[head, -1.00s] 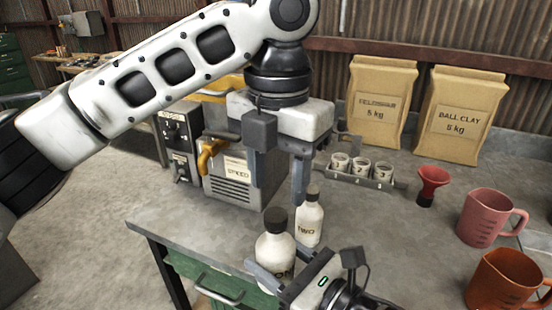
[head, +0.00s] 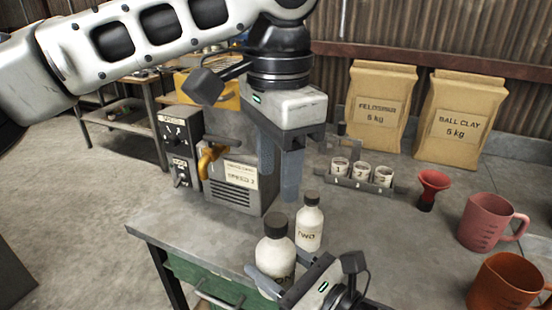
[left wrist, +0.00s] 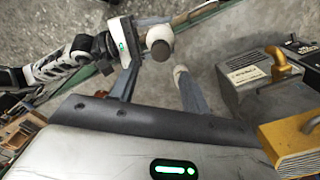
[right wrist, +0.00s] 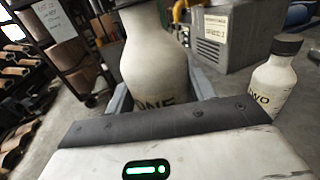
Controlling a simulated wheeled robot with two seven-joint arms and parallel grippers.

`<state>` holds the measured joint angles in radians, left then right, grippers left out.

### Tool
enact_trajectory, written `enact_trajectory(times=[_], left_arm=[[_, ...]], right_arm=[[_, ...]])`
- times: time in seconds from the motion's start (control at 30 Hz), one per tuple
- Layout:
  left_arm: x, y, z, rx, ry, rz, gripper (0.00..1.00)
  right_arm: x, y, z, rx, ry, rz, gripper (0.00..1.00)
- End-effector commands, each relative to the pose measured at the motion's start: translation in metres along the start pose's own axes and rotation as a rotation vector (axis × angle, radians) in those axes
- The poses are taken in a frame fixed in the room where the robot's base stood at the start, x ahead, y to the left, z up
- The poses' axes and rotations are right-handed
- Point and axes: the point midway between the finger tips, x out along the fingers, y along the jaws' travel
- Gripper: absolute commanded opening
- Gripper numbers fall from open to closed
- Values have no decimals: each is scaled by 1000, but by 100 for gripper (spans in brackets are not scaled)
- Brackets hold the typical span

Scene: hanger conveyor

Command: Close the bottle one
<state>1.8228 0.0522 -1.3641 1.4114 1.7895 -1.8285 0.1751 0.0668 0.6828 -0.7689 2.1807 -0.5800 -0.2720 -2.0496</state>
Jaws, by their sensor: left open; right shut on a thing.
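Bottle one (head: 272,255) is a cream bottle with a dark cap (head: 276,224) on its top. It stands upright near the table's front edge. I cannot tell how tight the cap is. My right gripper (head: 285,268) is shut on its body; the word ONE shows in the right wrist view (right wrist: 155,65). My left gripper (head: 278,190) is open and empty, pointing down, above and behind bottle one in the head view. The dark cap also shows near its fingertips in the left wrist view (left wrist: 160,50).
Capped bottle two (head: 309,230) stands close behind bottle one. A grey machine (head: 232,185) with a yellow handle is at the back left. A rack of cups (head: 360,180), a red funnel (head: 432,186) and two mugs (head: 487,220) (head: 503,283) are to the right.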

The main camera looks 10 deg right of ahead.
Motion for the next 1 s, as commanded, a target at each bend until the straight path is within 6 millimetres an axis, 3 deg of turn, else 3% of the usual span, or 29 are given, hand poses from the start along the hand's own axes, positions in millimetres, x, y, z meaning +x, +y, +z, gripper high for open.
enact_trajectory(times=[0.2, 0.4, 0.83, 1.0], left_arm=[[-5, -2, 1, -457, 4, 0, 47], [-6, -2, 1, -660, 4, 4, 47], [-5, -2, 1, -690, 4, 4, 47], [11, -2, 1, -689, 2, 4, 47]], right_arm=[[0, 0, 1, 0, -2, 0, 0], [0, 0, 1, -1, -2, 0, 0], [0, 0, 1, 0, -2, 0, 0], [0, 0, 1, 0, -2, 0, 0]])
